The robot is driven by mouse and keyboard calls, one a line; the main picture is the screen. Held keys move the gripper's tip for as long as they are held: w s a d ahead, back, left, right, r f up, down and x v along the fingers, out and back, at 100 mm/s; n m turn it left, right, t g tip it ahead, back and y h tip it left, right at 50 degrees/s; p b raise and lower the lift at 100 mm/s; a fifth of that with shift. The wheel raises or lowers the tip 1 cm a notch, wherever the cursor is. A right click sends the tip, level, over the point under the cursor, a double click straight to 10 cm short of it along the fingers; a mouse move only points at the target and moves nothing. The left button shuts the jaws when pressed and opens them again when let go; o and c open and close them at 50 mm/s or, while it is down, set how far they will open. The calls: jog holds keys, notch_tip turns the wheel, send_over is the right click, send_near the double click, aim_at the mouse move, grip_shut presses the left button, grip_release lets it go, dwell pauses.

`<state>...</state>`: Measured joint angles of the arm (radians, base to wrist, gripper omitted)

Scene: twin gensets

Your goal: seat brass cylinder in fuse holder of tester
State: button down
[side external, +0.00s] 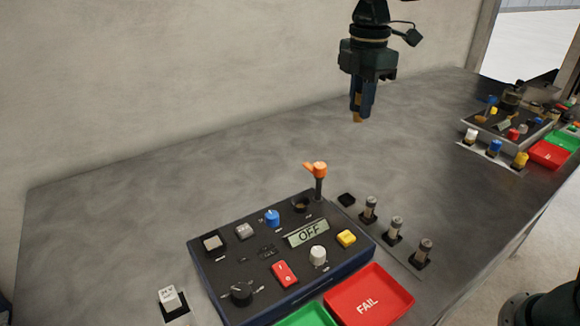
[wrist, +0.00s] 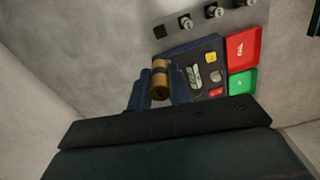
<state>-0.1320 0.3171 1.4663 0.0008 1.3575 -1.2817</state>
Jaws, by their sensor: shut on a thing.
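My gripper (side external: 361,112) is shut on a brass cylinder (side external: 358,118) and holds it in the air above the bare table, behind the tester. In the wrist view the brass cylinder (wrist: 161,86) sits between my fingers, in front of part of the tester (wrist: 206,52). In the side external view the dark tester (side external: 220,272) is at the lower centre, and its display reads OFF. A round dark socket (side external: 300,204), which looks like the fuse holder, is at its back edge beside an upright orange-topped lever (side external: 316,169). The cylinder and socket are well apart.
Right of the tester, several small cylinders (side external: 395,229) stand in a row by an empty black square (side external: 346,200). A red FAIL tray (side external: 368,304) and a green tray (side external: 305,317) lie in front. A second tester (side external: 510,128) stands far right. The table's back left is clear.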

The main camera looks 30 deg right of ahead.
aim_at(358, 93)
jog(key=r, duration=0.2)
jog(key=a+r, duration=0.1)
jog(key=r, duration=0.1)
jog(key=shift+w, duration=0.1)
jog(key=a, duration=1.2)
notch_tip(358, 93, down, 15)
jog(key=shift+w+d+r, duration=0.2)
jog(key=shift+w+d, duration=0.05)
jog(key=shift+w, duration=0.15)
jog(key=shift+f, duration=0.1)
jog(key=shift+f, duration=1.8)
jog(key=shift+f, duration=1.15)
dwell(1.1)
jog(key=c, duration=0.9)
grip_release()
jog(key=shift+f, duration=0.1)
jog(key=shift+o, duration=0.4)
